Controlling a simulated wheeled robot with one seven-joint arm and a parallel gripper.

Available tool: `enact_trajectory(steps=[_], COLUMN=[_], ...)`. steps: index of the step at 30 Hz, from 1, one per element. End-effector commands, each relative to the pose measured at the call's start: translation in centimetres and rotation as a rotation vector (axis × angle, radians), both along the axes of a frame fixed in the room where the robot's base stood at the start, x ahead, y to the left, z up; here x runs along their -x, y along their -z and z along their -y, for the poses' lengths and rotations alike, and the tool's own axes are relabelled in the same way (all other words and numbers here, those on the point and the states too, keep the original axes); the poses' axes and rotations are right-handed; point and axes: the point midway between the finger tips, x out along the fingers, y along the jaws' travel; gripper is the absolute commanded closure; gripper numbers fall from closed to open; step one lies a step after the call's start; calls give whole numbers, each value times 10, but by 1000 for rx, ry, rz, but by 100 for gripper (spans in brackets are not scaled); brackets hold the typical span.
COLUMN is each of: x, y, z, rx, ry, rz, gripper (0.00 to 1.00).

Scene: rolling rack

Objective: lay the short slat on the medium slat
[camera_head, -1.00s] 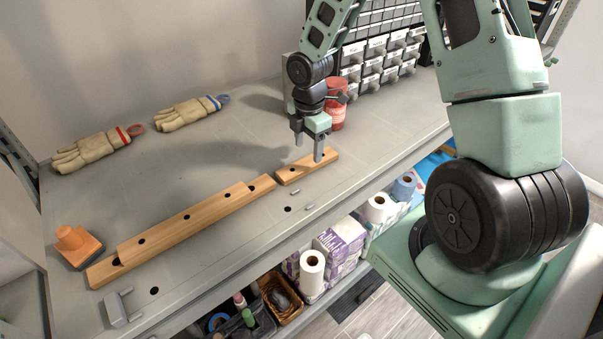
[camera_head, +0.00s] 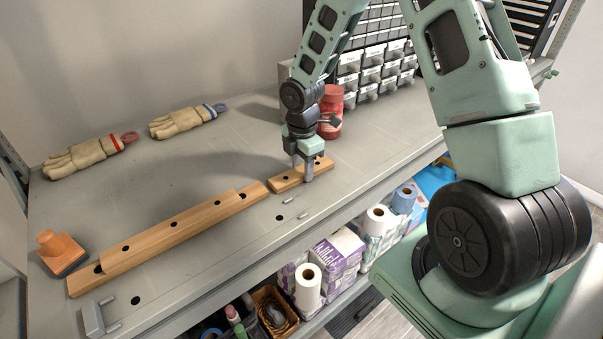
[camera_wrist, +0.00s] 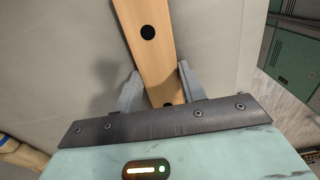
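The short slat (camera_head: 284,183), orange wood with dark holes, lies flat on the workbench, off the right end of the other slats. The medium slat (camera_head: 190,220) lies on top of a longer slat (camera_head: 85,285), whose ends stick out past it. My gripper (camera_head: 302,172) is down at the short slat, with one finger on each long side. In the wrist view the short slat (camera_wrist: 153,55) runs between the two spread fingers (camera_wrist: 160,88), close to both. I cannot tell whether either finger touches it. The fingertips partly hide the slat in the head view.
An orange-handled block (camera_head: 60,250) and a grey bracket with pegs (camera_head: 92,318) stand near the left end. Two small pegs (camera_head: 290,199) lie by the front edge. A red jar (camera_head: 331,112) and drawer bins (camera_head: 375,70) are behind my gripper. Gloves (camera_head: 85,157) lie at the back.

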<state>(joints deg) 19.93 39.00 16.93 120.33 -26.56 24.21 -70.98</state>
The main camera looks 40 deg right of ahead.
Motion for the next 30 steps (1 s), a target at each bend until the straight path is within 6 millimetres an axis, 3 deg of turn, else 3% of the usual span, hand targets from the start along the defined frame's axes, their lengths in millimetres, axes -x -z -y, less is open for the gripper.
enact_trajectory(steps=[11,30], x=[0,0], y=[-3,-51], z=[0,0], rx=[0,0], ry=[0,0], rz=[1,0], gripper=[84,84])
